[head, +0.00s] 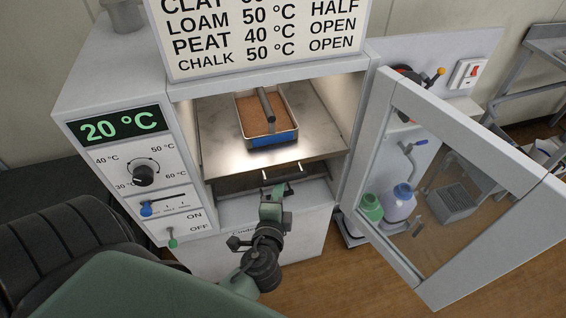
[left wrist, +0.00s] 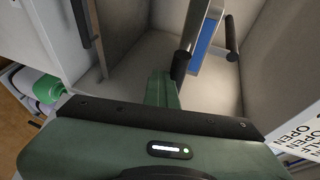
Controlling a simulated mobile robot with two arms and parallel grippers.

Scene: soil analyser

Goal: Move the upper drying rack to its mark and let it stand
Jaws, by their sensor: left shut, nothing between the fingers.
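The upper drying rack (head: 322,140) is a flat metal shelf inside the open oven (head: 186,130). On it stands a tray (head: 241,112) of brown soil with a blue front and a dark bar handle; the blue part also shows in the left wrist view (left wrist: 207,38). My left gripper (head: 272,203) is shut and empty, in front of and below that handle. Its green fingers (left wrist: 160,90) point into the oven in the left wrist view. I cannot make out the rack's mark. My right gripper is not in view.
The oven door (head: 400,180) with its glass pane stands open to the right. The control panel (head: 138,180) is left of the opening, and a settings sign (head: 262,35) is above.

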